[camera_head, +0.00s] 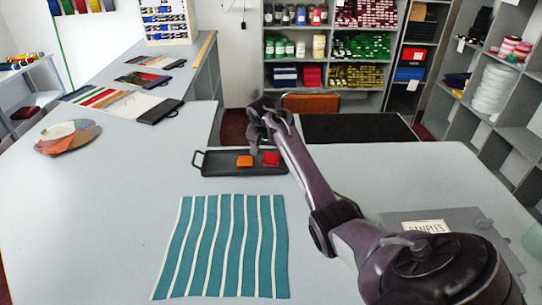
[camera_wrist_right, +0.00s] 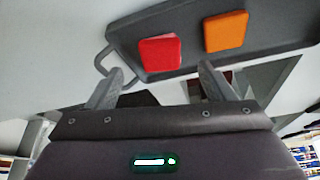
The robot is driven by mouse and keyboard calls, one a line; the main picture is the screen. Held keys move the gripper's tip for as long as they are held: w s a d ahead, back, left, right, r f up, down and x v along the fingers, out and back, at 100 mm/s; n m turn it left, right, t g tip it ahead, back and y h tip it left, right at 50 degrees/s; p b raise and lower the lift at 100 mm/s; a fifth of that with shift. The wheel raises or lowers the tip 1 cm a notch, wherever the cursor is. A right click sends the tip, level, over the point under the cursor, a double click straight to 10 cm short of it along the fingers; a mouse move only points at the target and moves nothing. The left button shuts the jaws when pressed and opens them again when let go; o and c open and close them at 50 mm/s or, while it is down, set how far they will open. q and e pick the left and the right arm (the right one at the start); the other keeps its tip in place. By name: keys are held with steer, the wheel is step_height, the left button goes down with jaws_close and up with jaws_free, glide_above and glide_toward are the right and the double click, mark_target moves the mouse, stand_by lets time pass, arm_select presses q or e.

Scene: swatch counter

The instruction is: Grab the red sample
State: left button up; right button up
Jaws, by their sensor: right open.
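The red sample (camera_head: 270,158) is a small flat square on a dark tray (camera_head: 218,170), right of an orange sample (camera_head: 244,161). In the right wrist view the red sample (camera_wrist_right: 160,50) lies just beyond the fingertips, roughly centred between them, with the orange sample (camera_wrist_right: 226,31) to its right. My right gripper (camera_wrist_right: 161,69) is open and empty. In the head view the right gripper (camera_head: 266,138) hangs above the tray near the red sample. Its height above the sample is hard to judge. My left gripper is not in view.
A teal striped cloth (camera_head: 225,245) lies in front of the tray. A grey box labelled samples (camera_head: 470,225) stands at the right, partly behind my right arm. A round multicoloured piece (camera_head: 68,136) lies at the left. The counter left of the cloth is clear.

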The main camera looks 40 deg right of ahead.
mark_target(271, 157)
steer(key=shift+d+f+p, duration=0.25)
steer(key=shift+f+p, duration=0.05)
steer(key=x, duration=0.3)
steer(key=shift+w+d+f+p, duration=0.15)
steer(key=shift+w+f+p, duration=0.1)
steer(key=shift+p, duration=0.15)
steer(key=shift+w+d+f, duration=0.1)
steer(key=shift+f, duration=0.2)
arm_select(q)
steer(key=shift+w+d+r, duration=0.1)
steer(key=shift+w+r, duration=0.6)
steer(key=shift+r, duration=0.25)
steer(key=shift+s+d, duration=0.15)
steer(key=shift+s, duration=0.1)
arm_select(e)
steer(key=c, duration=1)
